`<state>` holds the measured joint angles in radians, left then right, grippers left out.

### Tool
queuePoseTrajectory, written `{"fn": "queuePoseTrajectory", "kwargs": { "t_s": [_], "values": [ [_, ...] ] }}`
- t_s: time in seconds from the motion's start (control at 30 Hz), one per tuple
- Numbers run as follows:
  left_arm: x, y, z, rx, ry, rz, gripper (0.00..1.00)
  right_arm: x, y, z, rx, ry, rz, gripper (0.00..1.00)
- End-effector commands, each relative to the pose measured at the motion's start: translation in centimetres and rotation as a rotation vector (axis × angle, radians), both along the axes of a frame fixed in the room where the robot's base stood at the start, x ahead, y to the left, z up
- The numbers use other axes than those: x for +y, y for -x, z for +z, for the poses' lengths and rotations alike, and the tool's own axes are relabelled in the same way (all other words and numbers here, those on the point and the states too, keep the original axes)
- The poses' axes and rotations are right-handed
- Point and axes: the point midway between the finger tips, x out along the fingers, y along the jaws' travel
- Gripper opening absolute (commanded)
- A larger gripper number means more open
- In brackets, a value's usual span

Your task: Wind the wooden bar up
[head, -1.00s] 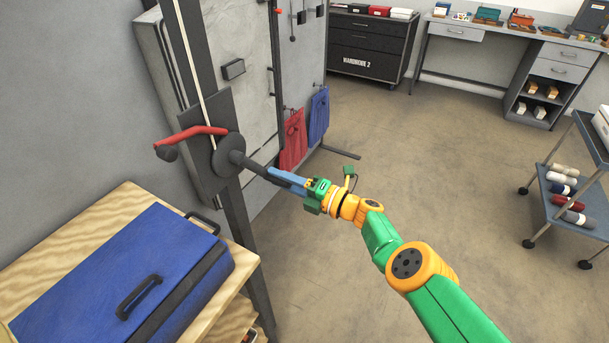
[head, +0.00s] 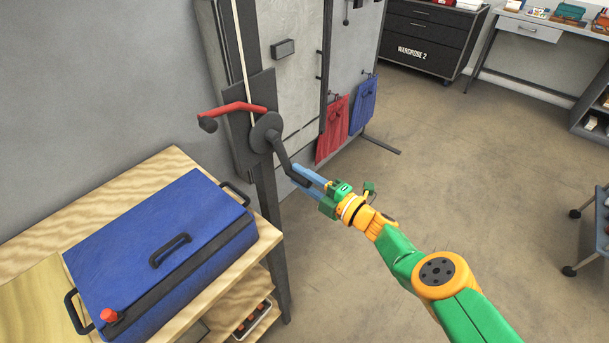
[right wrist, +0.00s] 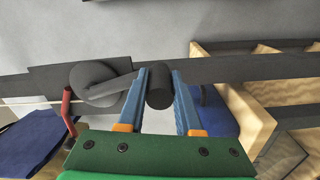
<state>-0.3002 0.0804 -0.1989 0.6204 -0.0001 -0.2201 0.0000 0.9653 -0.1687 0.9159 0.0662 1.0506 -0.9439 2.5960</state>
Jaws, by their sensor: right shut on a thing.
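The winch on the dark upright post has a round dark hub (head: 267,132) and a dark crank arm (head: 282,157). A red lever (head: 238,107) sits at the winch's upper left. A pale cord (head: 240,45) runs up the post from it. My right gripper (head: 304,176) is shut on the crank's dark handle, at the lower right of the hub. In the right wrist view the handle (right wrist: 159,88) stands between the two blue fingers, with the hub (right wrist: 95,82) to its left. The wooden bar is not in view. My left gripper is not in view.
A blue case (head: 165,250) lies on a wooden bench (head: 150,180) left of the post. Red (head: 333,130) and blue (head: 363,104) cloths hang on a panel behind. A dark drawer cabinet (head: 425,42) stands at the back.

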Motion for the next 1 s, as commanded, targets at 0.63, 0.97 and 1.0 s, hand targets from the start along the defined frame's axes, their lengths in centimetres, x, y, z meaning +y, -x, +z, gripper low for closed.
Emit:
{"fn": "queuePoseTrajectory", "kwargs": {
  "t_s": [0.63, 0.97, 1.0],
  "values": [
    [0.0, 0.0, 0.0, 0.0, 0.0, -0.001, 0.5, 0.1, 0.1, -0.1, 0.002, 0.0, 0.004, 0.63],
    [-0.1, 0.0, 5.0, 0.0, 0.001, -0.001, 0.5, -3.6, 2.7, 0.8, 0.006, 0.002, 0.001, 0.63],
    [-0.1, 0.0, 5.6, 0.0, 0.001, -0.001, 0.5, -4.3, 3.2, 0.8, 0.005, 0.001, 0.001, 0.63]
  ]
}}
